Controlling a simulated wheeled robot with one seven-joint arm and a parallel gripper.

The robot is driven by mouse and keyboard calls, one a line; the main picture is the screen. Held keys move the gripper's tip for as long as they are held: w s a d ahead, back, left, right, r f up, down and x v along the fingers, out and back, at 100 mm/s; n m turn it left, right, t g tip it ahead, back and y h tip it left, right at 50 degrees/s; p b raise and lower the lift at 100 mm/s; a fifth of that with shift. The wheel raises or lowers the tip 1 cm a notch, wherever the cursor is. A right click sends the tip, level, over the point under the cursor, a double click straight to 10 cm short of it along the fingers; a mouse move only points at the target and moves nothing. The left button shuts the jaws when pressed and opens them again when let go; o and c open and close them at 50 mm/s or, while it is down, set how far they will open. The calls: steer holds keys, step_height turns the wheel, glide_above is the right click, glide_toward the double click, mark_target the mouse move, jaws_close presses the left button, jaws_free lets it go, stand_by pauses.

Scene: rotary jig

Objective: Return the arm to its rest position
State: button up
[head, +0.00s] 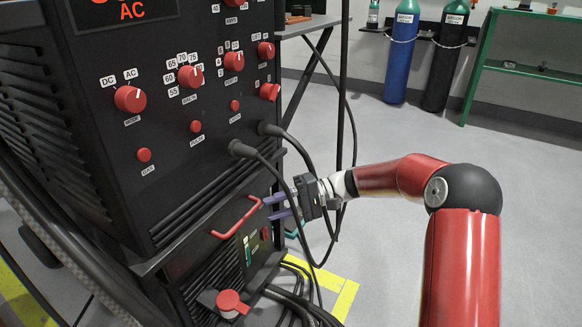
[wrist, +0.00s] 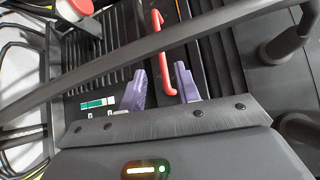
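My arm (head: 462,255) is red with a black elbow joint and reaches left toward the black welding machine. My gripper (head: 268,208) has two purple fingers, spread apart and empty. It is close in front of the lower panel, just right of a red bar handle (head: 237,218). In the wrist view the fingers of my gripper (wrist: 158,72) point at the panel with a gap between them. One end of the red handle (wrist: 163,50) shows in that gap, with no visible contact on either finger. How far the fingertips are from the panel is hard to tell.
Black cables (head: 305,160) hang from the machine (head: 110,190) close around my gripper; one crosses the wrist view (wrist: 190,50). Red knobs (head: 130,99) line the machine's front. Gas cylinders (head: 400,50) and a green bench (head: 530,70) stand behind. Floor at the right is clear.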

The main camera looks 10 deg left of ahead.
steer(key=s+d+r+m+t+h+p, duration=0.1)
steer(key=s+d+r+t+h+p, duration=0.4)
steer(key=s+d, duration=0.8)
steer(key=s+d+r+m+t+h+p, duration=0.1)
steer(key=s+d+r+t+h+p, duration=0.4)
steer(key=s+d+r+h, duration=0.5)
steer(key=s+d+r+t, duration=0.2)
steer(key=s+d, duration=0.1)
steer(key=shift+s+r+m+p, duration=0.15)
steer(key=shift+m+p, duration=0.25)
